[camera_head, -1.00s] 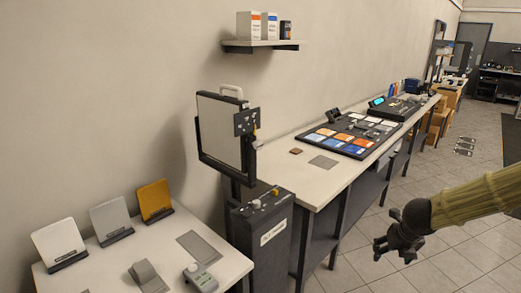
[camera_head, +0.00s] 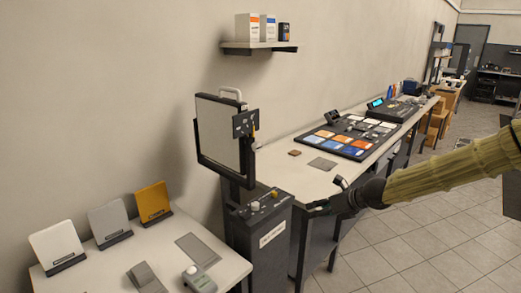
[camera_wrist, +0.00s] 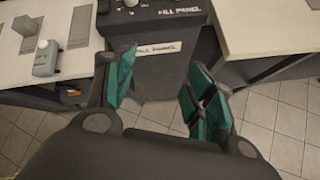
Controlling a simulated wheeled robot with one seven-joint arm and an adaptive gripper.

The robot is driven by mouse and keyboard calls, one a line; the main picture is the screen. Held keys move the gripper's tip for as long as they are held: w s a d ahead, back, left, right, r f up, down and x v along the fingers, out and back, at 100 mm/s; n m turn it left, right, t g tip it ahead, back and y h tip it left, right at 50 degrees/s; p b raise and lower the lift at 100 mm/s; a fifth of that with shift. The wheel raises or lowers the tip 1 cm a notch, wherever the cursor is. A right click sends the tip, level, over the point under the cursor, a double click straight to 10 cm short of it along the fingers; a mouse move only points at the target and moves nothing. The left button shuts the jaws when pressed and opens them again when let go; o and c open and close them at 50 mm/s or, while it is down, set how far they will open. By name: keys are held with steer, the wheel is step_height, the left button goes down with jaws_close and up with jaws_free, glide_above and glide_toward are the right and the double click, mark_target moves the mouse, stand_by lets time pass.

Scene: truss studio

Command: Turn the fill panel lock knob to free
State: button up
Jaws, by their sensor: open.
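The fill panel (camera_head: 219,132) is a pale upright panel in a dark frame on a dark console (camera_head: 245,245) labelled FILL PANEL. A white knob (camera_head: 255,206) and a yellow knob (camera_head: 274,194) are on the console top; I cannot tell which knob is the lock. The console top also shows in the wrist view (camera_wrist: 170,13), its knobs partly cut off. My gripper (camera_head: 326,196) is open and empty, right of the console and apart from it; its green-padded fingers (camera_wrist: 158,78) frame the console front.
A long bench (camera_head: 318,180) with colour swatches runs behind my gripper. A shelf (camera_head: 260,46) hangs above. The tiled floor (camera_head: 440,245) at right is clear.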

steer(key=w+a+r+n+t+y, duration=0.3)
steer(key=w+a+r+y, duration=0.1)
steer(key=w+a+r, duration=0.45)
steer(key=n+t+y, duration=0.2)
glide_toward(259, 148)
steer(key=shift+p+x, duration=1.9)
steer(key=shift+x, duration=2.9)
steer(key=c, duration=1)
